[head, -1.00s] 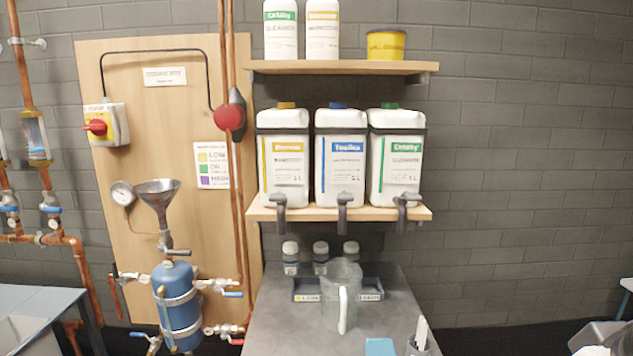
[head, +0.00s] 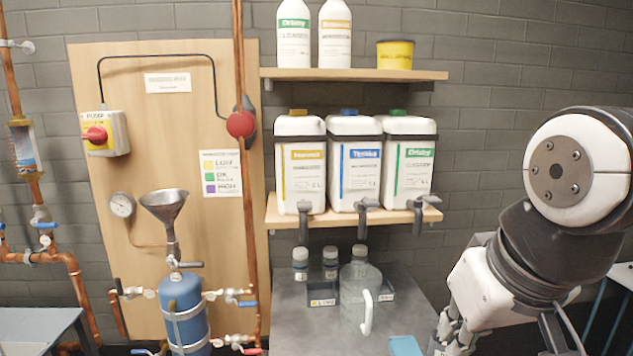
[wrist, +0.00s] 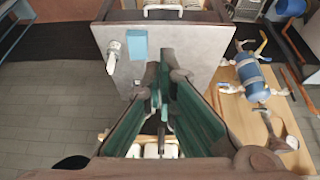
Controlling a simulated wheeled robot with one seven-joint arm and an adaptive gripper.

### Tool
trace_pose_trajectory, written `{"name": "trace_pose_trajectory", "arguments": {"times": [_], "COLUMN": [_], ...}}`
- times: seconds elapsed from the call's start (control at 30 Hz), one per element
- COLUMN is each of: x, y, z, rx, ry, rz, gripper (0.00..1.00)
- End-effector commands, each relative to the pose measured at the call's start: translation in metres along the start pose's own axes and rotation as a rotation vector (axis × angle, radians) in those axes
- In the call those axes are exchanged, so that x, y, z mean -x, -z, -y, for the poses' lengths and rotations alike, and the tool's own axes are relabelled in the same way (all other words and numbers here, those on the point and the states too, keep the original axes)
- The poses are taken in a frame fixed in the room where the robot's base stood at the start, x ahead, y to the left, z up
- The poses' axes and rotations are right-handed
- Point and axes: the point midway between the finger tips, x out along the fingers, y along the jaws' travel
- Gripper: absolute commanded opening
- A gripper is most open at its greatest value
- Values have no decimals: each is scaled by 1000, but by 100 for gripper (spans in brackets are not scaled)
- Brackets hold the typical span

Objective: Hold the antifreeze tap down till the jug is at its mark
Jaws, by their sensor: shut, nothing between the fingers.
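Three white jugs-style containers with yellow (head: 300,170), blue (head: 352,170) and green (head: 407,170) labels stand on the lower shelf. Each has a dark grey tap below it: left (head: 304,225), middle (head: 363,222) and right (head: 419,218). The label print is too blurred to tell which is antifreeze. A clear jug (head: 357,290) with a white handle stands upright on the grey bench, below about the middle tap. I cannot make out its mark or any liquid. My gripper (wrist: 158,75) is shut and empty, above the bench in the wrist view and apart from the taps.
A blue cloth (head: 405,345) lies at the bench front. A steel funnel (head: 165,205) and blue vessel (head: 184,310) stand left. An upper shelf (head: 350,74) overhangs the containers.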

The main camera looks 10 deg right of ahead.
Motion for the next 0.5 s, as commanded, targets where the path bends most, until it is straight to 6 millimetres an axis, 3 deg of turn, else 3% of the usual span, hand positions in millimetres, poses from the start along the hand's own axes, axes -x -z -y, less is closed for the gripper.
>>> {"name": "trace_pose_trajectory", "arguments": {"times": [0.27, 0.5], "x": [20, 41], "y": [55, 138], "z": [0, 0], "rx": [0, 0], "ry": [0, 1], "rz": [-54, -137], "gripper": [0, 0]}}
